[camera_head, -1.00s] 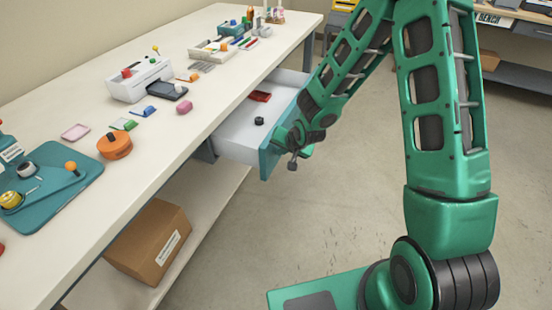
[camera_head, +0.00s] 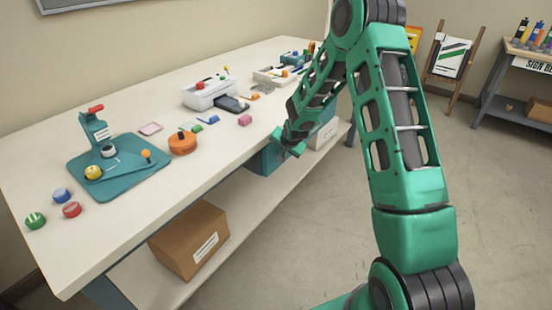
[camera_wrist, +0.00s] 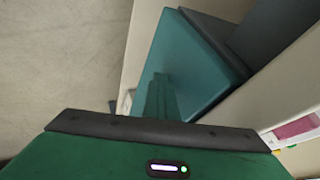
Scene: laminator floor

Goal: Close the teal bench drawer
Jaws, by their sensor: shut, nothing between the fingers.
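The teal bench drawer (camera_head: 266,159) is under the bench top, partly behind my arm in the head view. Its inside does not show. In the wrist view its teal front (camera_wrist: 197,55) fills the middle, beside a dark grey surface. My gripper (camera_head: 296,149) is at the drawer front in the head view. It is shut and empty, and its fingers (camera_wrist: 160,97) overlap the teal front in the wrist view. Whether they touch it, and whether a small gap is left at the drawer, I cannot tell.
The white bench top (camera_head: 130,215) holds a teal press (camera_head: 120,172), an orange round tool (camera_head: 183,143) and a white laminator (camera_head: 208,94). A cardboard box (camera_head: 189,240) is on the lower shelf. The floor (camera_head: 300,235) to the right is clear.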

